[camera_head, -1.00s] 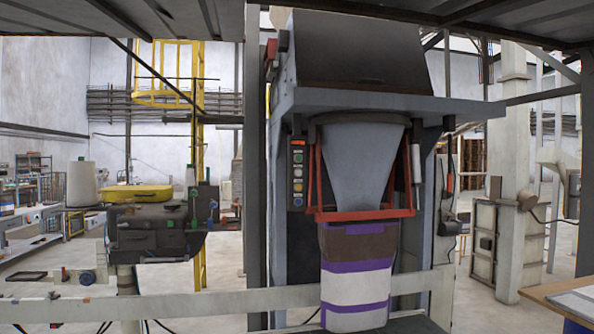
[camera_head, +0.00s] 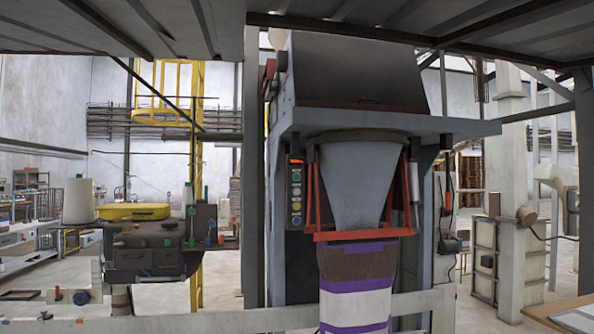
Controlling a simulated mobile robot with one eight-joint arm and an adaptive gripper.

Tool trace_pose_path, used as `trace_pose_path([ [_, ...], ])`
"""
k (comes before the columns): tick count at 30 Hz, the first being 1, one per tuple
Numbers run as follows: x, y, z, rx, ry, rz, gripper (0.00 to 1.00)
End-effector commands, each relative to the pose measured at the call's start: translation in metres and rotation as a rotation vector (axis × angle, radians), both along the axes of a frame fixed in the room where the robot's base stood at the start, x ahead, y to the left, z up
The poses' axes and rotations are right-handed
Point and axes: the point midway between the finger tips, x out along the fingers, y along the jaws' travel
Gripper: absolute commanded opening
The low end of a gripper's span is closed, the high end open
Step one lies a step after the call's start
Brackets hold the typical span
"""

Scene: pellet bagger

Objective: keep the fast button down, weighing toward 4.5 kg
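The bagger's grey hopper (camera_head: 358,185) narrows downward inside a red clamp frame (camera_head: 364,235). A bag (camera_head: 357,306) with brown, purple and white bands hangs below the frame; its lower end is cut off by the picture edge. A narrow button panel (camera_head: 296,192) with several coloured buttons is fixed left of the hopper. I cannot tell which button is the fast one, nor whether any is pressed. No weight reading is legible. My gripper is not in view.
A pale rail (camera_head: 200,315) runs across the front of the machine. A dark sewing-type machine (camera_head: 150,250) with a white thread cone (camera_head: 79,202) stands at the left. A wooden-topped table (camera_head: 560,312) is at the lower right. A grey post (camera_head: 253,180) stands beside the bagger.

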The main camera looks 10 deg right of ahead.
Motion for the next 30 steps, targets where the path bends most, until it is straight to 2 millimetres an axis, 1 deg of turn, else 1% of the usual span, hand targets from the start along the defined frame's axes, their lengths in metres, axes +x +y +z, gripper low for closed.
trace_pose_path([
  [15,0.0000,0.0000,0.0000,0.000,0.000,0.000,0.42],
  [16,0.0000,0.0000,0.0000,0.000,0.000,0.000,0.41],
  [17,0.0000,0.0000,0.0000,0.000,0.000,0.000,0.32],
  [18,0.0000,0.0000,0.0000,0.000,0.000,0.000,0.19],
  [20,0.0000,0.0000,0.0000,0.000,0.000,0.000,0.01],
  [30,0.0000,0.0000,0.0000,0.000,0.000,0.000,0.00],
])
